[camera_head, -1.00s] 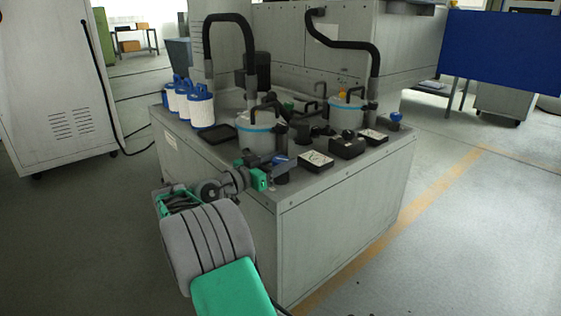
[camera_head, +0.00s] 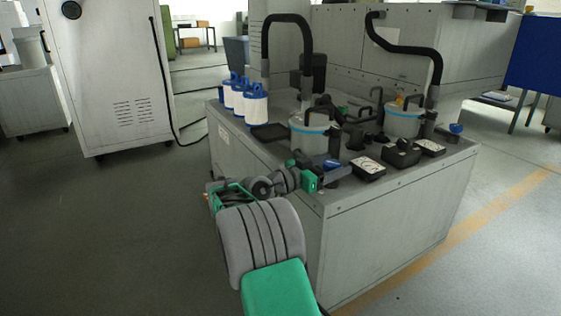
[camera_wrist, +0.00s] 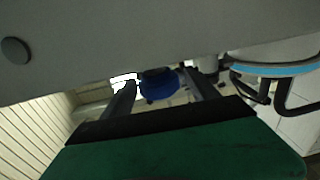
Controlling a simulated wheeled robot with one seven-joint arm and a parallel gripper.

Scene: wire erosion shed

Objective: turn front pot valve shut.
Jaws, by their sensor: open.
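The front pot (camera_head: 309,138), pale grey with a blue band and a dark lid handle, stands near the front edge of the cabinet top. In the wrist view, a round blue knob (camera_wrist: 159,88) lies between the two dark fingers of my gripper (camera_wrist: 160,98). The fingers are apart, with a gap showing on both sides of the knob. Whether they touch it cannot be told. The valve's body is mostly hidden. The pot's blue band (camera_wrist: 278,70) shows at right in the wrist view.
A second banded pot (camera_head: 403,123) stands behind right, with another blue valve (camera_head: 456,129). Dial boxes (camera_head: 367,168) and a black box (camera_head: 401,154) sit right of my gripper. White-blue filters (camera_head: 256,106), a black tray (camera_head: 270,132) and black hoses (camera_head: 288,17) crowd the cabinet top.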

